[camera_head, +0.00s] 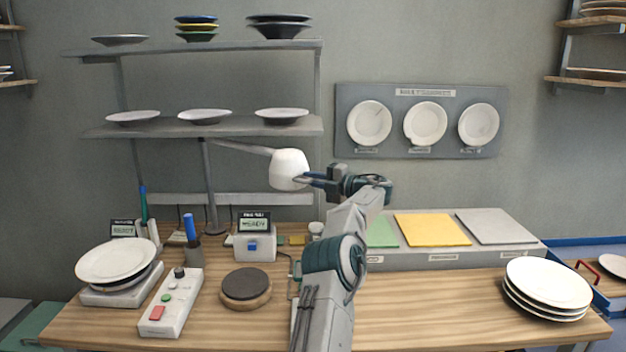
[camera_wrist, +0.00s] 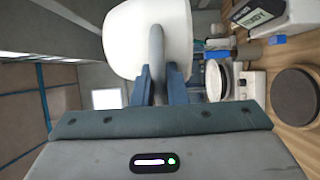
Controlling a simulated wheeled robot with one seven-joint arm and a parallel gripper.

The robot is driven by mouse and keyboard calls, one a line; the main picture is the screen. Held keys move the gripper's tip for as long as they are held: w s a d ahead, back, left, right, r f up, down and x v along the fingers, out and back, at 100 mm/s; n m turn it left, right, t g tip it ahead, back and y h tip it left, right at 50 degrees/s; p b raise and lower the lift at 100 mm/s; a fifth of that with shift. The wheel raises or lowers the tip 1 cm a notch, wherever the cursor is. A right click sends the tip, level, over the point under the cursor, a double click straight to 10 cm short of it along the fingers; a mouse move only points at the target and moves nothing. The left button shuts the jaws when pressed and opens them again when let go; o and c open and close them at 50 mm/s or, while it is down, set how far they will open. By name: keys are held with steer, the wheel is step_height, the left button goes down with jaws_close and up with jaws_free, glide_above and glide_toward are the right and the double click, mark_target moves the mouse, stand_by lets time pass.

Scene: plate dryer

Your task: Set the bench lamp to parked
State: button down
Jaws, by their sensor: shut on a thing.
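The bench lamp has a white rounded head (camera_head: 288,170) on a thin arm that runs left to a grey upright post (camera_head: 208,185) at the back of the bench. The lamp head hangs in front of the space below the lower shelf. My gripper (camera_head: 307,180) reaches up from the bench front to the right side of the head. In the wrist view the lamp head (camera_wrist: 148,38) fills the upper middle, and a grey handle runs down from it between the fingers of my gripper (camera_wrist: 157,88). The fingers are closed on that handle.
The lower shelf (camera_head: 200,128) with plates is just above the lamp. On the wooden bench are a control box (camera_head: 171,303), a round dark pad (camera_head: 246,284), a small display unit (camera_head: 254,243) and plate stacks. A plate panel (camera_head: 421,120) hangs at right.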

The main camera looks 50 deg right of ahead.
steer(key=c, duration=1.5)
jaws_free()
steer(key=shift+a+r, duration=0.15)
steer(key=shift+r, duration=0.05)
steer(key=shift+f, duration=0.2)
steer(key=s+d+b, duration=0.2)
steer(key=s+b, duration=0.1)
steer(key=s, duration=1.1)
steer(key=shift+b, duration=0.3)
steer(key=shift+w, duration=0.1)
